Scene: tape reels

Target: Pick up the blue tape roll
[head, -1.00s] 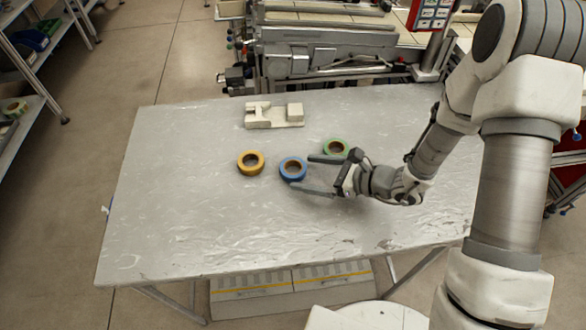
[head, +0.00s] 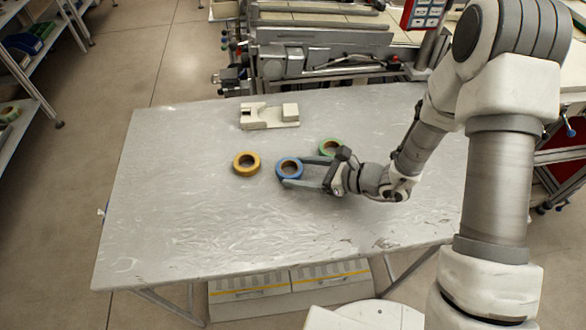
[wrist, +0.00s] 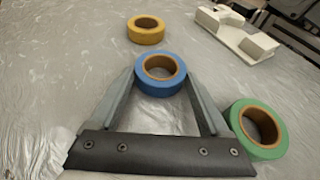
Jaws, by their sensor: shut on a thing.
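The blue tape roll (head: 281,174) lies flat on the grey table, with a brown core. My gripper (head: 290,172) reaches it from the right, low over the table. In the wrist view the blue roll (wrist: 146,82) sits between the tips of my two fingers (wrist: 160,80), which are shut on its sides. Whether the roll is clear of the table cannot be told.
A yellow tape roll (head: 246,173) lies just left of the blue one. A green tape roll (head: 327,144) lies behind my gripper, close beside the right finger in the wrist view (wrist: 240,123). A white tape dispenser (head: 262,123) stands farther back. The table's front (head: 200,235) is clear.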

